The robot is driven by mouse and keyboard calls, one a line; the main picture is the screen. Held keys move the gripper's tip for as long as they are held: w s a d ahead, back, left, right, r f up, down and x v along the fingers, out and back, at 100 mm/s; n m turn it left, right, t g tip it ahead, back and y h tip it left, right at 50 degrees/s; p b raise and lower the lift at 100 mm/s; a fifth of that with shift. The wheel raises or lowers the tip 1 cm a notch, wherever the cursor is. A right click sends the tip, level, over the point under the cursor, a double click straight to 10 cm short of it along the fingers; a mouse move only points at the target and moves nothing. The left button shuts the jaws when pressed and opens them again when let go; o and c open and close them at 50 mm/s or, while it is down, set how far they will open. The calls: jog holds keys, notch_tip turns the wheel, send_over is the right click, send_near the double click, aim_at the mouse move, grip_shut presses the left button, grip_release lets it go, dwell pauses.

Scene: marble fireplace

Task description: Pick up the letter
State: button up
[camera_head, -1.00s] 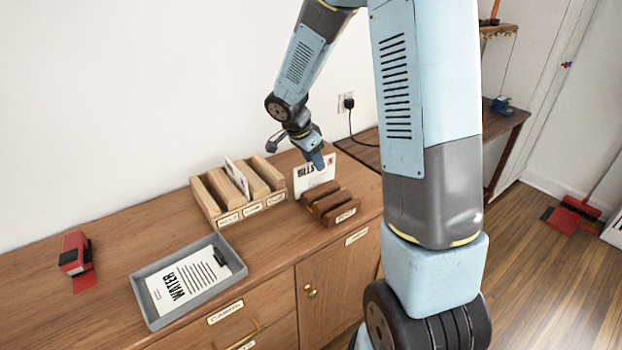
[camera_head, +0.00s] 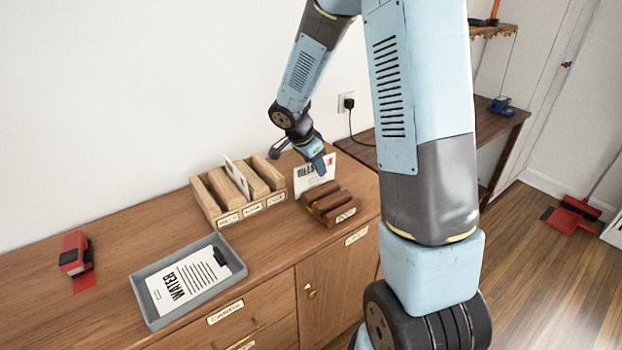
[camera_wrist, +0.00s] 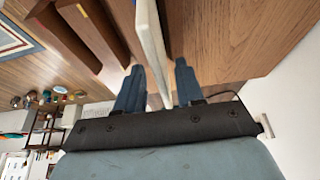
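The letter (camera_head: 309,180) is a white sheet with black print and a red mark, standing upright at the dark brown slotted holder (camera_head: 333,205) on the wooden cabinet. My gripper (camera_head: 317,163) is at the letter's top edge in the head view. In the wrist view my gripper (camera_wrist: 160,85) is open. Its two blue fingers stand on either side of the letter (camera_wrist: 153,45), with a visible gap on the right side; contact on the left cannot be told. The letter's lower part is partly hidden by the holder.
A light wooden sorter (camera_head: 238,190) with labelled slots and one white card (camera_head: 237,178) stands left of the letter. A grey tray (camera_head: 150,312) with a WATER notice lies at front left. A red device (camera_head: 75,253) sits far left. The wall is close behind.

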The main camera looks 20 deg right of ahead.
jog(key=shift+c, duration=0.3)
grip_shut()
jog(key=shift+r, duration=0.15)
dwell(0.4)
